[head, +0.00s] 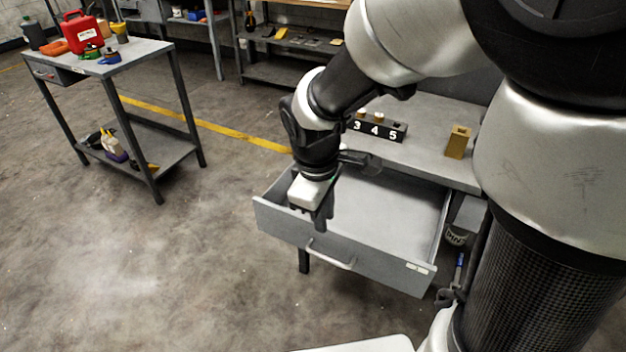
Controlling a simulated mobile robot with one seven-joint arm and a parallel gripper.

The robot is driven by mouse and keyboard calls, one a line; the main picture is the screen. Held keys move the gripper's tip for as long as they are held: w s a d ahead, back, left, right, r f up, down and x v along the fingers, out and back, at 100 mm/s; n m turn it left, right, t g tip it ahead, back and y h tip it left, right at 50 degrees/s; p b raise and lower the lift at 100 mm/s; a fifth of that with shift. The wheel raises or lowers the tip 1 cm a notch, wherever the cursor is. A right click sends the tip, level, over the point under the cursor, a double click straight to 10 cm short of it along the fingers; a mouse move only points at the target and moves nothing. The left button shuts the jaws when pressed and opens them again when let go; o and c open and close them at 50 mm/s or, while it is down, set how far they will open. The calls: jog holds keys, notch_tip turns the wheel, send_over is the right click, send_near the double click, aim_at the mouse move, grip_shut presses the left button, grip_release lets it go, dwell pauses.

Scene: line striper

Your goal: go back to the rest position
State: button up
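My arm reaches from the upper right down to the middle of the head view. My gripper (318,212) points down over the left part of the open drawer (280,224). The fingers look empty, but their gap is seen edge-on and I cannot tell how wide it is. The drawer is pulled out from a grey workbench (432,122), and the part of its inside that shows looks bare. Its front handle (330,254) is apart from the fingers. My arm and gripper hide the drawer's back left corner and part of the bench top.
On the bench stand a black block numbered 3, 4, 5 (377,130) and a brass block (458,142). A grey cart (130,58) with a red can (82,32) stands at the left. Shelving (290,45) lines the back.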

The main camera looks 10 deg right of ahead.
jog(key=s+d+r+m+t+y, duration=0.1)
jog(key=s+d+r+m+t, duration=0.1)
jog(key=s+r+m, duration=0.5)
jog(key=s+d+r+m+t, duration=0.25)
jog(key=s+r+m, duration=0.2)
jog(key=r, duration=0.35)
notch_tip(320, 180, up, 16)
jog(key=p, duration=1.6)
jog(key=shift+d+f+g, duration=0.15)
jog(key=shift+g, duration=0.2)
jog(key=shift+n, duration=0.25)
jog(key=shift+d, duration=0.1)
